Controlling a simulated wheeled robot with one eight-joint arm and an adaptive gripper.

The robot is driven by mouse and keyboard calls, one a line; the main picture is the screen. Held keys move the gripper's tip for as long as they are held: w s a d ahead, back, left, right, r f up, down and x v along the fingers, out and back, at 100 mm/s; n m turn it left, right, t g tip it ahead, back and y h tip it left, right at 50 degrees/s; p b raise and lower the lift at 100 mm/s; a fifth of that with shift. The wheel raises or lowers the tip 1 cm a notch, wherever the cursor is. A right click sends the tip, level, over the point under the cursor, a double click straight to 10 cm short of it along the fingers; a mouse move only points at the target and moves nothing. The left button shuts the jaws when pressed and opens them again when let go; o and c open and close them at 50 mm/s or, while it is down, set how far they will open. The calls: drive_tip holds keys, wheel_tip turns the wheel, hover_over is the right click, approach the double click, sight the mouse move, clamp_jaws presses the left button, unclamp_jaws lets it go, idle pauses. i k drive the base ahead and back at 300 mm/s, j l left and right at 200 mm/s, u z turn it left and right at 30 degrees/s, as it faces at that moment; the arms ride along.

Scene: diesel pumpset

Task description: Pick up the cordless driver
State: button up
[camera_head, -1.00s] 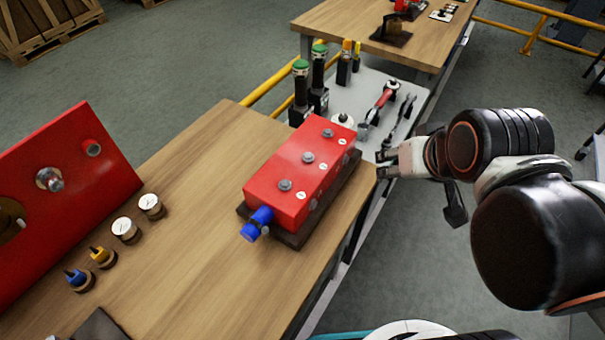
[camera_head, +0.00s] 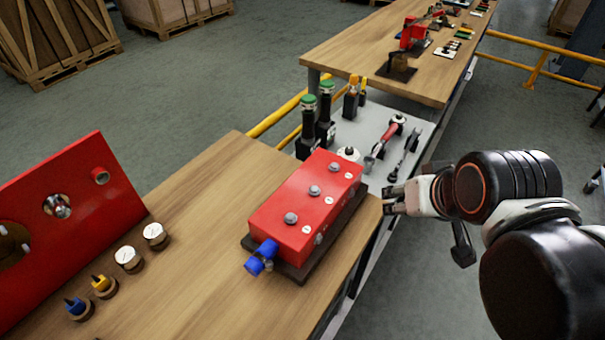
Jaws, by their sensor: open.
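Two upright black tools with green tops stand on the grey tray (camera_head: 352,128) beyond the near bench. The left green-topped tool (camera_head: 306,125) and the right green-topped tool (camera_head: 326,113) look like cordless drivers, but I cannot tell for certain which one is meant. My gripper (camera_head: 387,200) is open and empty, at the right edge of the near bench, just right of the red box. It is apart from both tools, which are to its upper left. Its fingertips are small in view.
A red box (camera_head: 303,203) with blue fittings sits on the wooden bench (camera_head: 190,250) between bench front and tray. A red-handled tool (camera_head: 388,134), a wrench (camera_head: 405,150) and orange-topped tools (camera_head: 352,95) share the tray. A yellow rail (camera_head: 275,118) runs behind.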

sight(326, 86)
drive_tip(key=i+l+u, duration=0.15)
drive_tip(key=l+u, duration=0.2)
drive_tip(key=i+l+u, duration=0.1)
drive_tip(key=l+u, duration=0.25)
drive_tip(key=i+l+u, duration=0.1)
drive_tip(key=l+u, duration=0.25)
drive_tip(key=k+j+u, duration=0.1)
